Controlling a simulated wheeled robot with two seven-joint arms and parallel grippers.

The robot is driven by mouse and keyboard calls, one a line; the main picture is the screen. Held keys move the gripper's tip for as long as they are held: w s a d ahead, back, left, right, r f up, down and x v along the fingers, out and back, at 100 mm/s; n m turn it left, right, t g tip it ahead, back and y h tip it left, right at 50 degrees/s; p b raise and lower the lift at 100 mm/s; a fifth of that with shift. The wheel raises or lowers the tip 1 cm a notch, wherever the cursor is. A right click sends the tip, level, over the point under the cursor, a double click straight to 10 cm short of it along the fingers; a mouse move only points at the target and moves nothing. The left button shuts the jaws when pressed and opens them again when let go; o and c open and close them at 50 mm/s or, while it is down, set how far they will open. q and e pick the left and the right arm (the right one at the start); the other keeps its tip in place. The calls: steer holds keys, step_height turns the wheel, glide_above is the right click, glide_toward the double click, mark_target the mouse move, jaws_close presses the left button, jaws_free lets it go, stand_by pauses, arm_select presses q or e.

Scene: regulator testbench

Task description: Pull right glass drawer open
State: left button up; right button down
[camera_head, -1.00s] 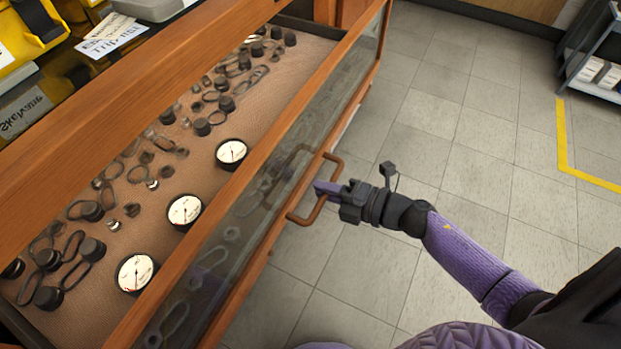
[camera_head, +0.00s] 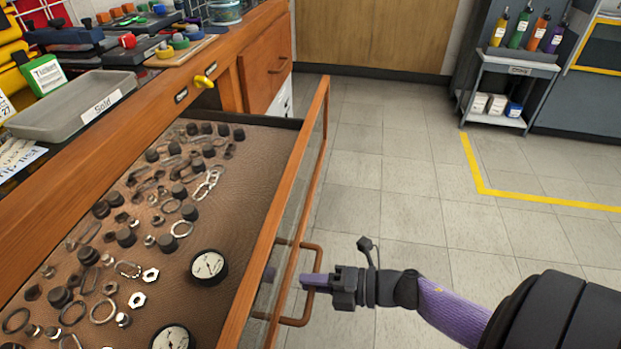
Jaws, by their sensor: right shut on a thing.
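The glass-fronted drawer (camera_head: 262,262) stands pulled out from the wooden bench, with its wooden top rail running from lower left to upper right. A brown bar handle (camera_head: 302,322) is on its front. My right gripper (camera_head: 306,281) is shut on the handle from the right, its purple fingers at the upright part of the bar. Inside the drawer are dark knobs, nuts, rings and white-faced gauges (camera_head: 208,266) on a brown mat. My left gripper is not in view.
Tiled floor (camera_head: 400,170) is clear to the right. A grey cart (camera_head: 508,90) with bottles stands at the back right, behind a yellow floor line (camera_head: 520,197).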

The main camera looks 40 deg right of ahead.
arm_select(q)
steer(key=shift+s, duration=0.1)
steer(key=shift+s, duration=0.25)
arm_select(e)
steer(key=c, duration=0.7)
jaws_free()
steer(key=shift+o, duration=0.2)
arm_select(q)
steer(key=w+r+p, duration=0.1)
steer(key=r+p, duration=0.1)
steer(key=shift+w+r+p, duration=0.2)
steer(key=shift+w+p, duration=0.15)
arm_select(e)
steer(key=v, duration=1)
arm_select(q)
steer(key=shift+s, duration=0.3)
